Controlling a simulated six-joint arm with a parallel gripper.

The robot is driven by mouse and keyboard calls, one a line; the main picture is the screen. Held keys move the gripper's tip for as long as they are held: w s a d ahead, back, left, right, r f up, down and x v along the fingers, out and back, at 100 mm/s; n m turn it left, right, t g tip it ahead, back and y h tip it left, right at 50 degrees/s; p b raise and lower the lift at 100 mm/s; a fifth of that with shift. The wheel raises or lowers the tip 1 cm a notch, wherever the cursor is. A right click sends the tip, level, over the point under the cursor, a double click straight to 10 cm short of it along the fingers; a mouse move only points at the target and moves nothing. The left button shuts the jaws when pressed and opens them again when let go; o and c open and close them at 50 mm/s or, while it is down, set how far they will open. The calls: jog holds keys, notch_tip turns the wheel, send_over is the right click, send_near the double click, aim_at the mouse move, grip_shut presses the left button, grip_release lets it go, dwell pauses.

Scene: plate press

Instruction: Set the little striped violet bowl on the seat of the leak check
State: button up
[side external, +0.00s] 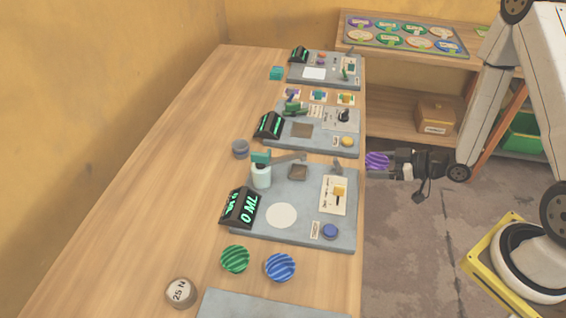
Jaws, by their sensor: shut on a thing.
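My gripper (391,165) is shut on the little striped violet bowl (376,161). It holds the bowl out over the floor, just off the table's right edge, apart from the stations. The leak check (262,235) appears to be the nearer grey station with the green "0 ML" display (241,208).
A green striped bowl (235,259), a blue striped bowl (280,267) and a 25 N weight (181,292) stand in front. Two more stations (335,128) (340,84) lie farther back. A rack of discs (405,32) is on the shelf. The table's left side is clear.

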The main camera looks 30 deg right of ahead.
aim_at(329, 279)
jog(key=s+a+f+n+g+y, duration=0.2)
jog(key=s+a+n+g, duration=0.2)
jog(key=s, duration=0.4)
jog(key=s+a+f+n+g+y, duration=0.2)
jog(key=s+a+n+g, duration=0.1)
jog(key=s, duration=0.6)
jog(key=s+a+f+n+g+y, duration=0.1)
jog(key=s+a+n+g, duration=0.3)
jog(key=s, duration=0.4)
jog(key=shift+s+a+f+n+g+y, duration=0.3)
jog(key=shift+s+a+f+n+y, duration=0.1)
jog(key=shift+a+y, duration=0.4)
jog(key=shift+w+a, duration=0.15)
jog(key=shift+a, duration=0.05)
jog(key=shift+w+a, duration=4.85)
jog(key=shift+w, duration=0.1)
jog(key=shift+w+a, duration=0.95)
jog(key=shift+a, duration=0.05)
jog(key=shift+w+a+r, duration=0.1)
jog(key=shift+w+a, duration=0.35)
